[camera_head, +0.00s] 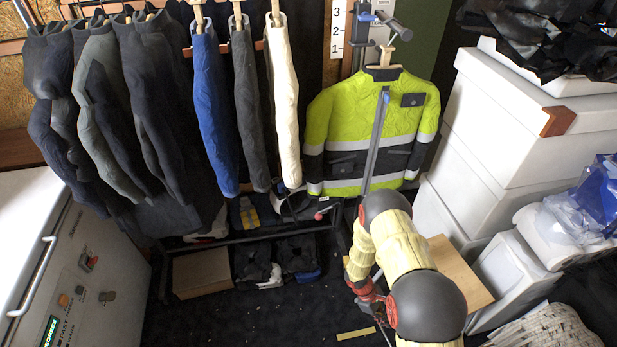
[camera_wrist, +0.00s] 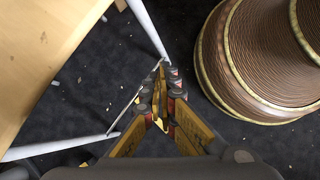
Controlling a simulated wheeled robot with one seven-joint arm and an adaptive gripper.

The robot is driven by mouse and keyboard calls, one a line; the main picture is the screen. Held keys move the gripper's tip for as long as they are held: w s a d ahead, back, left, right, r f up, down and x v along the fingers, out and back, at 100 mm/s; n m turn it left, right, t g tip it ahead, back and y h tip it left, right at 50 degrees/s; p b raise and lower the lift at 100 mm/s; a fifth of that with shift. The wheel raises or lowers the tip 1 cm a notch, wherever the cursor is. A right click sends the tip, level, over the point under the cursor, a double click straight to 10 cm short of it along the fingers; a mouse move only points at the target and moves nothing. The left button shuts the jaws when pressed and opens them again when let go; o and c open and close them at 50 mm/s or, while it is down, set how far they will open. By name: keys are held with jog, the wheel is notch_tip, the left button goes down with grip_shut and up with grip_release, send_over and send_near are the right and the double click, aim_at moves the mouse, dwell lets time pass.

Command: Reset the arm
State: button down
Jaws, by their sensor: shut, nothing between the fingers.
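My gripper (camera_wrist: 161,68) shows in the wrist view, its two yellow-and-dark fingers meeting at the tips. It is shut with nothing between the fingers. It points down above the dark, speckled floor (camera_wrist: 225,140), beside a small wooden table. In the head view my padded cream arm with dark round joints stretches down the right of centre.
The wooden table (camera_head: 459,278) is partly behind my arm; its top (camera_wrist: 35,55) and white legs are close by in the wrist view. A ribbed brown round object (camera_wrist: 262,60) is at right. Hanging clothes (camera_head: 210,105), a hi-vis jacket (camera_head: 345,120) and white boxes (camera_head: 510,135) surround the floor.

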jog(key=a+r+m+y, duration=0.1)
jog(key=a+r+m, duration=0.15)
jog(key=r, duration=1.25)
jog(key=a+r+m+y, duration=0.1)
jog(key=r+m, duration=0.3)
jog(key=r, duration=1.1)
jog(key=s+a+r+m+t+y, duration=0.1)
jog(key=s+a+r+t, duration=0.1)
jog(key=r, duration=0.9)
jog(key=s+a+r+m+t+y, duration=0.1)
jog(key=s+r+t, duration=0.3)
jog(key=r, duration=0.8)
jog(key=s+a+r+m+t+y, duration=0.1)
jog(key=s+a+r+m+t, duration=0.1)
jog(key=s+r, duration=0.5)
notch_tip(320, 180, up, 5)
jog(key=shift+a+f+m+t+y, duration=0.1)
jog(key=shift+a+m+t+y, duration=0.25)
jog(key=shift+m+t, duration=0.2)
jog(key=shift+s, duration=0.1)
